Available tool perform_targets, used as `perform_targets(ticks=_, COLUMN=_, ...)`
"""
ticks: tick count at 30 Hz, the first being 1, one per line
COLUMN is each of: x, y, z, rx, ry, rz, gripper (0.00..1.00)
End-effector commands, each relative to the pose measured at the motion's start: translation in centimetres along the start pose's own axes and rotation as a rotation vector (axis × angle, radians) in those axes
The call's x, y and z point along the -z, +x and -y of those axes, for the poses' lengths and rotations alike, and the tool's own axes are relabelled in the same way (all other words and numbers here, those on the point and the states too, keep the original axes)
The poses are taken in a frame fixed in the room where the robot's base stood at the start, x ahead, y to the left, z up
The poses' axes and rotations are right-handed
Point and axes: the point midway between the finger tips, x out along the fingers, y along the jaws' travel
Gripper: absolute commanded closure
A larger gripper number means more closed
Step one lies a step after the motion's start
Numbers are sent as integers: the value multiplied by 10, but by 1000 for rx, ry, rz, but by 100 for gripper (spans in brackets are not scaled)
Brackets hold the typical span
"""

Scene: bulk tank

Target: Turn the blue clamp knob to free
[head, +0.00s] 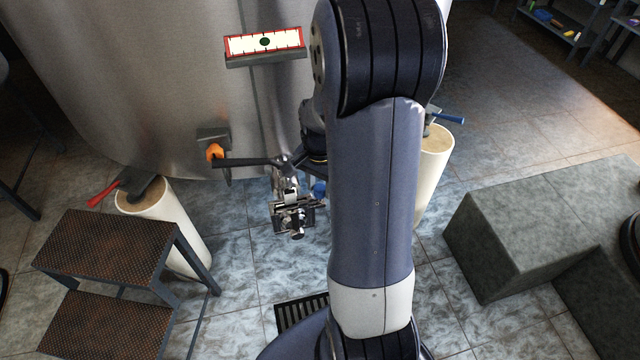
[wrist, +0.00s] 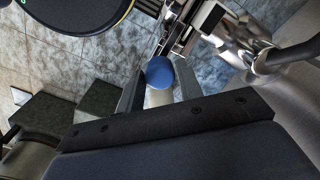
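The blue knob (wrist: 159,72) shows in the wrist view between the two fingers of my gripper (wrist: 160,84). The fingers stand apart, one at each side of it. I cannot tell whether they touch it. In the head view a small blue part (head: 319,188) shows at the left edge of my arm, next to the metal outlet fitting (head: 292,212) at the tank's foot. My arm hides much of the gripper there.
A step stool (head: 105,250) and a white cylinder (head: 175,225) stand left. Another cylinder (head: 432,170) and a grey block (head: 520,240) stand right.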

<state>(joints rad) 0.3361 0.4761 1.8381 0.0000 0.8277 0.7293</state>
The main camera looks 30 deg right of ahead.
Motion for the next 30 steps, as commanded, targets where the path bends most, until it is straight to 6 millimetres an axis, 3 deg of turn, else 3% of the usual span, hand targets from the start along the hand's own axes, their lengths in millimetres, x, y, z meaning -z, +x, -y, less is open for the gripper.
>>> perform_targets(ticks=10, x=0, y=0, z=0, rx=0, ry=0, rz=0, gripper=93)
perform_targets(ticks=20, x=0, y=-1, z=0, rx=0, ry=-55, rz=0, gripper=93)
perform_targets(ticks=30, x=0, y=-1, z=0, rx=1, ry=-298, rz=-1, gripper=93)
